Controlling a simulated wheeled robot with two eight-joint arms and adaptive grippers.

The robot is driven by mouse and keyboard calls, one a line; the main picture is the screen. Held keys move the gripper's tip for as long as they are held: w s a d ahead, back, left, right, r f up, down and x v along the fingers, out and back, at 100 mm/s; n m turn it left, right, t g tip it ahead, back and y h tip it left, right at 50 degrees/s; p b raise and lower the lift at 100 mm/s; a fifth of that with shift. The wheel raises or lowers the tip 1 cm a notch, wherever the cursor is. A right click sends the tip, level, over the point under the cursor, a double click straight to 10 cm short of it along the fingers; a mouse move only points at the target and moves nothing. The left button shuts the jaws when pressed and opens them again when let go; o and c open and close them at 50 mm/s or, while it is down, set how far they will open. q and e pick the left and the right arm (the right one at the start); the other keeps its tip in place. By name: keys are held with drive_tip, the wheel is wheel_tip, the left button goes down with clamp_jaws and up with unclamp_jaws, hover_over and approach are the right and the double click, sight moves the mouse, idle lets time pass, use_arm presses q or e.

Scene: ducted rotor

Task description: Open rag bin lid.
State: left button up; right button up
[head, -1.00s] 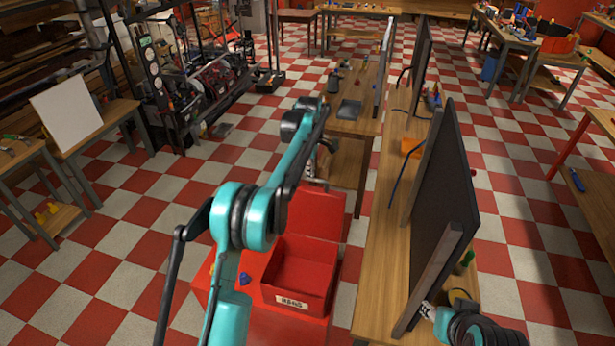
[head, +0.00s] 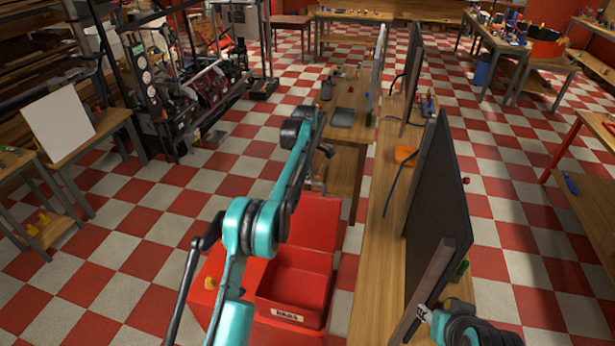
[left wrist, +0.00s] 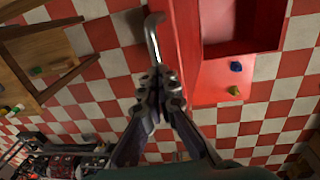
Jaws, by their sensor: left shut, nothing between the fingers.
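The red rag bin (head: 294,312) stands on the floor at lower middle in the head view, its open box showing a dark red inside and a white label. Its red lid (head: 314,218) stands raised behind the box. In the left wrist view the lid (left wrist: 182,40) is seen nearly edge-on, with a grey bent bar (left wrist: 153,38) along its left side. My left gripper (left wrist: 158,82) is shut and empty at the lower end of this bar; contact is unclear. In the head view it (head: 319,180) is small, at the lid's top edge. My right gripper (head: 424,313) is partly visible at lower right, jaws unclear.
A long wooden bench (head: 380,240) with dark upright panels (head: 437,215) runs along the right of the bin. A wooden table (head: 348,130) stands beyond the lid.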

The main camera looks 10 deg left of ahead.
use_arm(q)
drive_tip(key=o, duration=0.5)
drive_tip(key=shift+s+d+f, duration=0.1)
drive_tip(key=shift+d+f, duration=0.1)
drive_tip(key=shift+f, duration=0.4)
drive_tip(key=shift+s+d+f, duration=0.1)
drive_tip(key=shift+d+f, duration=0.05)
drive_tip(key=shift+f, duration=0.45)
drive_tip(key=shift+o, duration=0.5)
drive_tip(key=shift+w+a+f+g, duration=0.15)
drive_tip(key=shift+w+f, duration=0.15)
drive_tip(key=shift+w, duration=0.15)
drive_tip(key=shift+w+a+f+g, duration=0.15)
drive_tip(key=shift+w+f, duration=0.1)
drive_tip(key=shift+w, duration=0.15)
drive_tip(key=shift+s+d+r, duration=0.1)
drive_tip(key=shift+s+r, duration=0.15)
drive_tip(key=shift+r, duration=0.2)
drive_tip(key=shift+w, duration=0.1)
use_arm(e)
drive_tip(key=shift+w+a+f, duration=0.1)
drive_tip(key=shift+w+f, duration=0.15)
drive_tip(key=shift+w, duration=0.4)
use_arm(q)
drive_tip(key=shift+w, duration=0.1)
use_arm(e)
drive_tip(key=shift+w, duration=0.1)
